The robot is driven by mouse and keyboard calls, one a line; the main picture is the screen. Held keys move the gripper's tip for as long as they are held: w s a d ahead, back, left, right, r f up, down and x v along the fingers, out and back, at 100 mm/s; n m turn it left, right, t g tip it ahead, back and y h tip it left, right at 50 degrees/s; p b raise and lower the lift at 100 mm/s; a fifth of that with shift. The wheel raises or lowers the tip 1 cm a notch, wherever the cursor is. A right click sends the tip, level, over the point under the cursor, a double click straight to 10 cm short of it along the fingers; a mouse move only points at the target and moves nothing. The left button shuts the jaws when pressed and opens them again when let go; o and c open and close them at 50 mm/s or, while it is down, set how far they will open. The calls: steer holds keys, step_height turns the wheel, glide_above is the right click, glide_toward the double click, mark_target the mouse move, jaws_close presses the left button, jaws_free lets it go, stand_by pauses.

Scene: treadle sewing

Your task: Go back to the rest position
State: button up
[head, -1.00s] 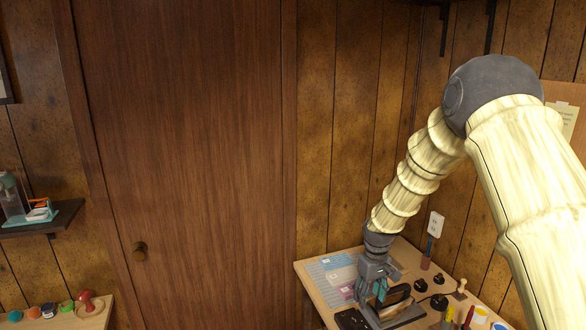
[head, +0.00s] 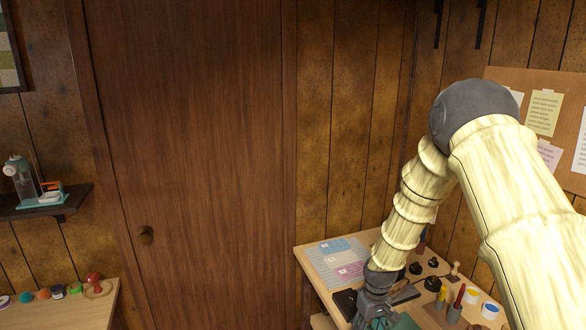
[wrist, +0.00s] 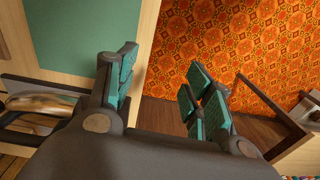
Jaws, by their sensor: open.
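My gripper (wrist: 160,95) shows in the wrist view with its teal-padded fingers spread apart and nothing between them. In the head view my gripper (head: 372,318) is low in the picture, over the front left part of the wooden worktable (head: 318,262). Its fingertips are partly cut off by the bottom edge there. My pale, ringed arm comes down to it from the right.
On the worktable are a striped sheet with cards (head: 345,262), black knobs, a red-handled tool (head: 458,298) and small paint pots (head: 490,311). A wooden door (head: 190,160) stands behind. In the wrist view, an orange patterned floor covering (wrist: 240,45) lies below.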

steer(key=s+f+b, duration=0.2)
steer(key=s+f, duration=0.7)
steer(key=f, duration=0.3)
steer(key=s+f+m+b, duration=0.1)
steer(key=s+f, duration=0.3)
steer(key=s, duration=0.6)
steer(key=s+f+m+b, duration=0.1)
steer(key=s+f+b, duration=0.2)
steer(key=s, duration=0.8)
steer(key=s+f+m+b, duration=0.1)
steer(key=s+f+b, duration=0.1)
steer(key=s+f, duration=0.4)
steer(key=s, duration=0.5)
steer(key=shift+s+d+m, duration=0.15)
steer(key=shift+d+m, duration=0.2)
steer(key=shift+m, duration=0.05)
